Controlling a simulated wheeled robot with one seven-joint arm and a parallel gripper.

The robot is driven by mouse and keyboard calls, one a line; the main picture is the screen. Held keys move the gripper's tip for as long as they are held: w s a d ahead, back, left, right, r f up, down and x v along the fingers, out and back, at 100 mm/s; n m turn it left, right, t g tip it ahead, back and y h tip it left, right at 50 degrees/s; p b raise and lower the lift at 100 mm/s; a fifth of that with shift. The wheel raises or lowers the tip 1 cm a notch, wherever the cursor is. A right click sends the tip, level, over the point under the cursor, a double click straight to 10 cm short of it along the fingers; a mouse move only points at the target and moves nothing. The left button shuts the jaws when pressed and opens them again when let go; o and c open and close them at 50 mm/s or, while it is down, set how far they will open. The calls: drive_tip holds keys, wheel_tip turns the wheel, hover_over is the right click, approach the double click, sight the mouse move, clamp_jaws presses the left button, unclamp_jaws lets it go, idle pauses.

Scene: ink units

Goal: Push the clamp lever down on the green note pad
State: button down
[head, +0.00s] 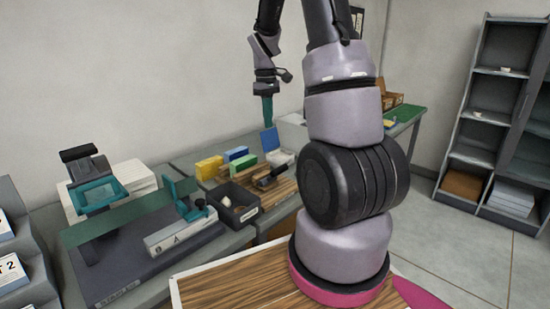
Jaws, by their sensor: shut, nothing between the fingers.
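My gripper (267,110) hangs from my arm at the upper middle of the head view. It is shut, points down and is apart from the things below it. A small green block (243,164) lies below and left of it, beside a blue one and a yellow one; I cannot tell if it is the green note pad. No clamp lever can be made out on it. A teal upright part (180,190) stands on a grey-white unit marked A. A teal frame with a black handle (97,190) stands further left.
A dark open bin (233,205) holds a pale object. An open blue-lidded box (275,147) stands on the bench. A long green strip (115,222) lies at the left. A wooden tabletop (225,288) is bare in front; a shelf (490,130) stands right.

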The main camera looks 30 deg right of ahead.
hover_over(274, 176)
drive_tip(key=w+d, duration=0.3)
drive_tip(key=w, duration=0.2)
wheel_tip(274, 176, down, 12)
drive_tip(key=shift+s+a, duration=0.15)
drive_tip(key=shift+s+f, duration=0.3)
drive_tip(key=shift+f, duration=0.05)
